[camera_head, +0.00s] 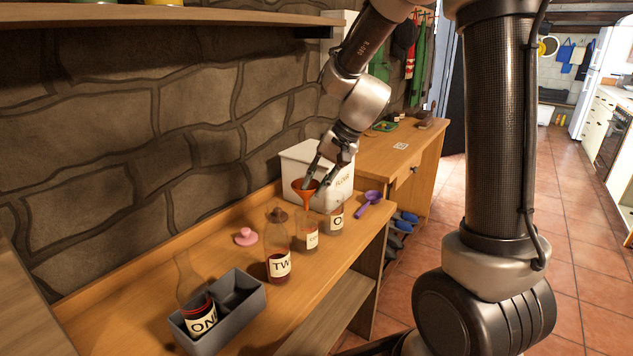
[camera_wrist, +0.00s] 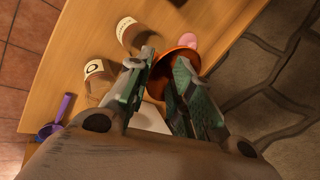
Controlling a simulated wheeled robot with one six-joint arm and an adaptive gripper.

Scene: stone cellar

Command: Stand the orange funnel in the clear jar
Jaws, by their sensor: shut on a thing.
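The orange funnel (camera_head: 304,188) is upright with its wide mouth up, and its rim is in my gripper (camera_head: 315,174). In the wrist view the funnel (camera_wrist: 181,62) shows between the two fingers (camera_wrist: 162,76), which are shut on it. A clear jar with a pale label (camera_head: 308,236) stands on the wooden bench, below the funnel in the head view. I cannot tell whether the funnel's stem is inside its mouth or just above or behind it. A similar jar marked "O" (camera_head: 336,217) stands just to its right; it also shows in the wrist view (camera_wrist: 97,77).
A stoppered bottle marked "TW" (camera_head: 278,258) stands left of the jar. A grey tray (camera_head: 247,304) holds another bottle (camera_head: 192,290). A pink knobbed object (camera_head: 246,237), a white box (camera_head: 303,160) and a purple scoop (camera_head: 370,200) are also on the bench (camera_head: 150,270).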

